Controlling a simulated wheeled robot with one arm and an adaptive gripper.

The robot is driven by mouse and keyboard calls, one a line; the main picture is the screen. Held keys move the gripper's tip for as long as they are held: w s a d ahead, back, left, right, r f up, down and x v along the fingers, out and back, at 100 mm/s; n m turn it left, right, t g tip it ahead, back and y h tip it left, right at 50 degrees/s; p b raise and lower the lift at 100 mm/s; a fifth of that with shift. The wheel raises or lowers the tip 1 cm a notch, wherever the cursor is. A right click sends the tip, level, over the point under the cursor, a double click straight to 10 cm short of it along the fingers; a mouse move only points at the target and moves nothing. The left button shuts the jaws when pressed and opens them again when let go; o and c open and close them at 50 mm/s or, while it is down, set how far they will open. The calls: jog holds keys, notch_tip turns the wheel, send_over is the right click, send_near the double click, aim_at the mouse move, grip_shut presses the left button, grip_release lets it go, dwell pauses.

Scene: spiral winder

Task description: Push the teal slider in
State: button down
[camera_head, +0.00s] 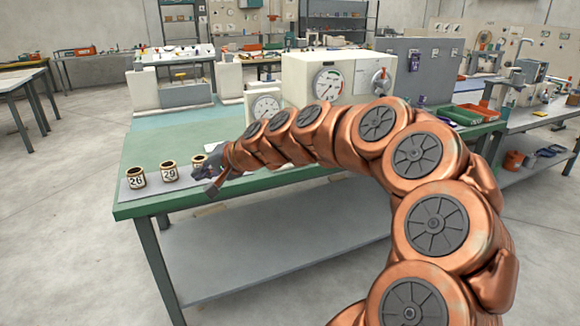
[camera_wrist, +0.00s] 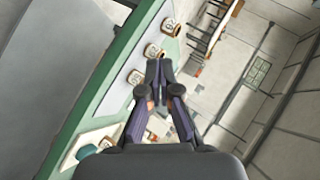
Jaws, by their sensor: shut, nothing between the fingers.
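My gripper (camera_head: 212,188) is over the front left part of the green workbench (camera_head: 145,205), beside the numbered copper cups. In the wrist view its two fingers (camera_wrist: 159,70) are together with nothing between them. A small teal part (camera_wrist: 86,152) shows at the lower left of the wrist view, well apart from the fingertips. I cannot tell for sure that it is the teal slider. In the head view I cannot make out a teal slider; my arm covers part of the bench.
Copper cups marked 26 (camera_head: 137,178) and 29 (camera_head: 169,171) stand on a grey strip, with a third cup (camera_head: 199,162) partly behind my gripper. A white cabinet with a dial (camera_head: 328,84) and a smaller gauge (camera_head: 265,106) stand behind my arm. Red and green trays (camera_head: 476,112) lie right.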

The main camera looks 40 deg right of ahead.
jog(key=s+d+f+m+t+h+b, duration=0.1)
jog(key=d+f+m+h+b, duration=0.2)
jog(key=d, duration=0.9)
jog(key=d+f+m+t+h, duration=0.1)
jog(key=d+f+m+h, duration=0.3)
jog(key=d, duration=0.7)
jog(key=s+d+f+m+t+h+b, duration=0.15)
jog(key=d+m, duration=0.35)
jog(key=d, duration=0.7)
jog(key=shift+g, duration=0.45)
jog(key=shift+r+x, duration=0.2)
jog(key=shift+x, duration=2.15)
jog(key=shift+r+x, duration=0.15)
jog(key=shift+x, duration=2.2)
jog(key=shift+r+x, duration=0.2)
jog(key=shift+x, duration=2.15)
jog(key=shift+w, duration=0.3)
